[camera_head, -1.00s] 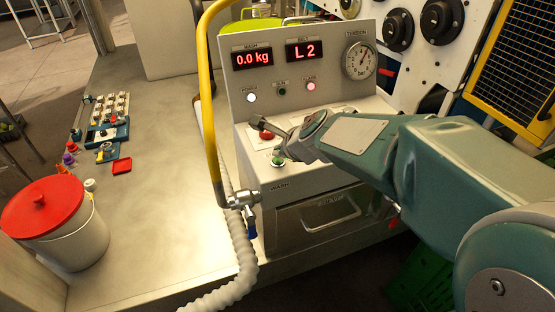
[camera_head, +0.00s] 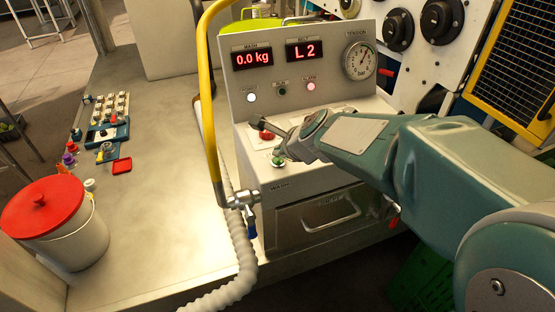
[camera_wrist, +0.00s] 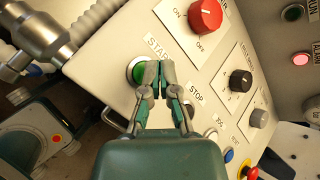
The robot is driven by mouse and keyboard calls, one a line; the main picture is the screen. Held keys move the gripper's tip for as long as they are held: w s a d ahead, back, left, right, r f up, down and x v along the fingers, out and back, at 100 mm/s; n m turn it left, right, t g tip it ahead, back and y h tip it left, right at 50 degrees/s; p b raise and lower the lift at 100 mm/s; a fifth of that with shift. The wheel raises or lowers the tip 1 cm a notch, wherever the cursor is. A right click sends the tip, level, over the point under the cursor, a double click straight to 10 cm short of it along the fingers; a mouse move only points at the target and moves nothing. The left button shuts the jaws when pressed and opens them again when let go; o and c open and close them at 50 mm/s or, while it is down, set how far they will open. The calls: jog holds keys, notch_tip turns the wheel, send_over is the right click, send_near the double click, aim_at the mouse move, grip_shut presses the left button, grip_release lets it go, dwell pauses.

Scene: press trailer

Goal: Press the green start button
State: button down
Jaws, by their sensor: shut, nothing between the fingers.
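The green start button (camera_wrist: 135,70) sits in a round metal ring beside the START label on the sloped white panel, in the wrist view. My gripper (camera_wrist: 155,72) is shut and empty. Its fingertips are over the right edge of the button and hide part of it. I cannot tell whether they touch it. In the head view the green button (camera_head: 277,161) shows at the front of the console, with my gripper (camera_head: 283,155) just above it. My arm reaches in from the right.
A red ON/OFF knob (camera_wrist: 205,15) and a black knob (camera_wrist: 241,78) stand farther along the panel. A yellow pipe (camera_head: 211,110) with a valve rises left of the console. A red-lidded bucket (camera_head: 45,205) stands at the left.

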aim_at(280, 161)
jog(key=shift+f, duration=0.35)
jog(key=shift+f, duration=0.4)
dwell(0.7)
jog(key=shift+r, duration=0.8)
jog(key=shift+r, duration=2.55)
